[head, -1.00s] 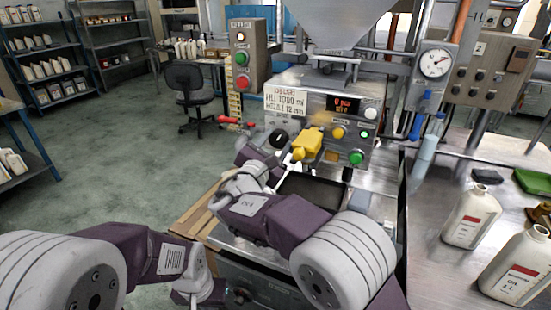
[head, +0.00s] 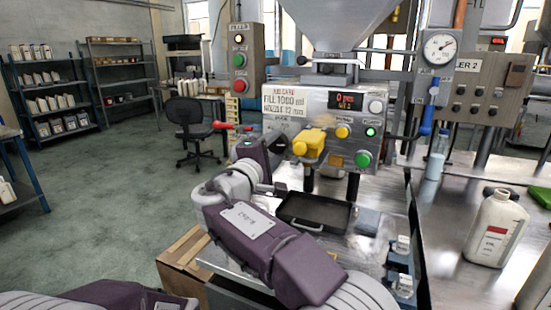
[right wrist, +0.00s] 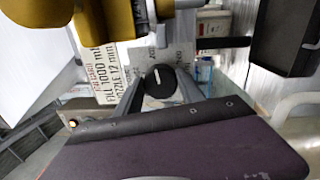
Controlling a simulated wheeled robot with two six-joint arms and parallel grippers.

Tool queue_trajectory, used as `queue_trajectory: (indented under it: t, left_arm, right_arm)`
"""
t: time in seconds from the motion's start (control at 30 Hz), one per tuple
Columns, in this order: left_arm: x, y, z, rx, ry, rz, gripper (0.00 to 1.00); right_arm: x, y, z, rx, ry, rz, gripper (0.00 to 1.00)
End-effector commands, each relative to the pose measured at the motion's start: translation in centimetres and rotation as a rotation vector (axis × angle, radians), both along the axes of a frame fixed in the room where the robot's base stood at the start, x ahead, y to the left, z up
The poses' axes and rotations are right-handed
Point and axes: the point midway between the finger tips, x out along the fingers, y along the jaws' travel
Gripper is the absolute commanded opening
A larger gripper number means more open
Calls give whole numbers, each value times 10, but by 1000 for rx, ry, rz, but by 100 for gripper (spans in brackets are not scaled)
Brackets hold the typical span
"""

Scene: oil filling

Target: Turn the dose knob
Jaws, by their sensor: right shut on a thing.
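The dose knob (right wrist: 159,80) is a round black dial with a white pointer line on the filler's front panel (head: 318,103). In the right wrist view its pointer runs roughly up the picture. My right gripper (right wrist: 160,88) has one finger on each side of the knob and is shut on it. In the head view the right gripper (head: 276,147) reaches the panel's left part, and its wrist partly hides the knob. My left gripper is out of view; only part of its arm shows at the lower left.
A yellow nozzle (head: 309,143) sticks out right beside the right gripper. Below it is a black tray (head: 314,212). A red-tipped lever (head: 224,126) juts out left. A white bottle (head: 496,230) stands on the steel table at right.

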Motion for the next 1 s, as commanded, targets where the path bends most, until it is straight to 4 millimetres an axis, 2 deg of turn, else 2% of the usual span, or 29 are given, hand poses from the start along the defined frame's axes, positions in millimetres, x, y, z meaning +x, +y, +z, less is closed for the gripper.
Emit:
queue_trajectory:
  t: [0.1, 0.4, 0.7, 1.0]
  left_arm:
    - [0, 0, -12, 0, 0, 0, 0]
    - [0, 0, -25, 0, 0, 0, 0]
    - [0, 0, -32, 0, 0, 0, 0]
    - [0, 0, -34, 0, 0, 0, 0]
  right_arm:
    - [1, 0, 0, 103, -48, 4, 5]
    - [1, 1, 3, 370, -148, 6, 5]
    - [1, 2, 4, 616, -238, 9, 6]
    - [1, 2, 5, 789, -302, 8, 6]
